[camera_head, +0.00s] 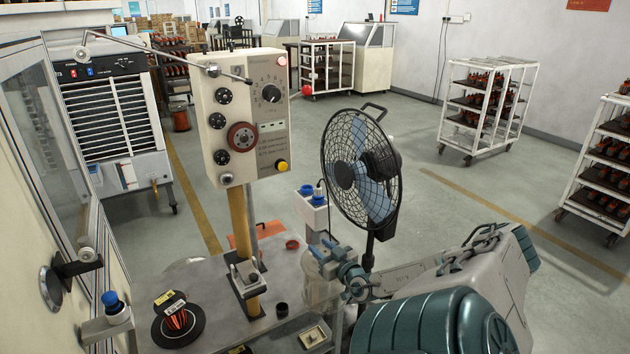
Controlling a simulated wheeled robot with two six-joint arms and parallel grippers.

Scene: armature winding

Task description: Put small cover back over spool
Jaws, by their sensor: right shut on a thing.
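My right gripper (322,254) comes in from the right and is over the table's right side, beside the post of the blue-topped button box. It is shut on a pale grey, rounded cylindrical thing (320,291), which looks like the small cover. The cover is upright, low by the table's right edge; I cannot tell whether it touches anything below. My left gripper is not in view.
A control box (240,115) on a yellow post (240,220) stands mid-table. A black round plate (177,338) with copper-wound parts lies at front left. Blue-topped button boxes (313,197) (117,318) flank the table. A fan (360,170) stands behind my right arm.

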